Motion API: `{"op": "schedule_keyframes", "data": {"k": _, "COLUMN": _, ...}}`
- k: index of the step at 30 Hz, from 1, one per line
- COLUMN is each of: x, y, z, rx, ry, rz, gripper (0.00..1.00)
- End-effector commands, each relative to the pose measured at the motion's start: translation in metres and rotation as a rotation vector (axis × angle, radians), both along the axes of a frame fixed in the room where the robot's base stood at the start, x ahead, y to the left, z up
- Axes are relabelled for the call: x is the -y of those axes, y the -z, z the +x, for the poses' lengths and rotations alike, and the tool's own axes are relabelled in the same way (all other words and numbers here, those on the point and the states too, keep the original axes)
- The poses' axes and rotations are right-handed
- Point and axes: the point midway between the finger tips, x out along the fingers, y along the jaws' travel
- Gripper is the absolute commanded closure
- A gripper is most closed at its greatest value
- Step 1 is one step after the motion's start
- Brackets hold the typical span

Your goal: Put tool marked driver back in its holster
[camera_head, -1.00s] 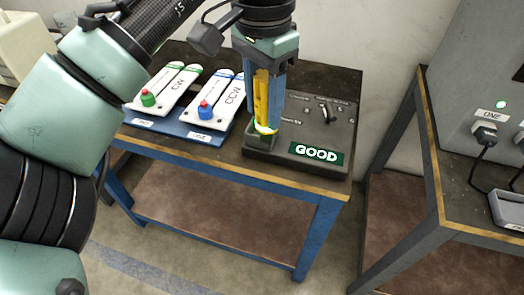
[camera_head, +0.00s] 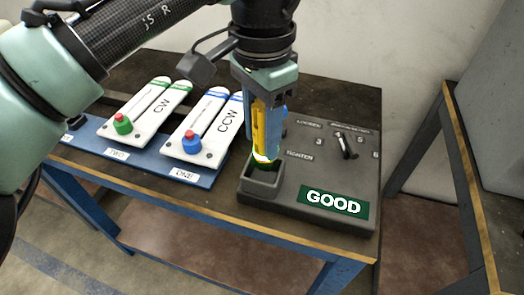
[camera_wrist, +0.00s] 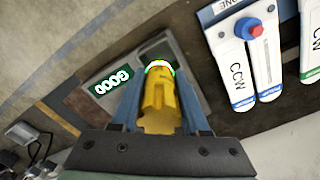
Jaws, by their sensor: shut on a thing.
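A yellow tool (camera_head: 262,122), which I take for the driver, is upright in my gripper (camera_head: 265,130), with a glowing white-green ring at its lower end. No driver marking is readable on it. My gripper is shut on it; in the wrist view the tool (camera_wrist: 160,100) lies between the blue fingers. Below it is a square grey socket (camera_head: 262,184) on a dark control box (camera_head: 325,160), likely the holster. The tool's lower end is at or just above the socket's back edge; I cannot tell whether it is inside. The box carries a green GOOD sign (camera_head: 335,201).
White boards marked CW (camera_head: 150,112) and CCW (camera_head: 207,130), with green and red-blue knobs, lie left of the box on a blue base (camera_head: 150,158). A lever (camera_head: 345,146) stands on the box. Another table (camera_head: 468,190) is at the right.

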Motion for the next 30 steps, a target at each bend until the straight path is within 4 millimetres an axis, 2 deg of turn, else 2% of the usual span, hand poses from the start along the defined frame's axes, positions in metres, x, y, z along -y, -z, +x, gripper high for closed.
{"op": "schedule_keyframes", "data": {"k": 8, "x": 0.000, "y": 0.035, "z": 0.000, "rx": 0.001, "ry": 0.000, "rz": 0.000, "gripper": 1.00}}
{"op": "schedule_keyframes", "data": {"k": 20, "x": 0.001, "y": 0.039, "z": 0.000, "rx": 0.002, "ry": 0.000, "rz": -0.002, "gripper": 1.00}}
{"op": "schedule_keyframes", "data": {"k": 21, "x": 0.000, "y": 0.039, "z": 0.000, "rx": 0.001, "ry": 0.000, "rz": 0.000, "gripper": 0.48}}
{"op": "schedule_keyframes", "data": {"k": 25, "x": 0.000, "y": 0.039, "z": 0.000, "rx": 0.001, "ry": 0.000, "rz": 0.000, "gripper": 0.25}}
{"op": "schedule_keyframes", "data": {"k": 30, "x": 0.000, "y": 0.039, "z": 0.000, "rx": 0.001, "ry": 0.000, "rz": 0.000, "gripper": 0.25}}
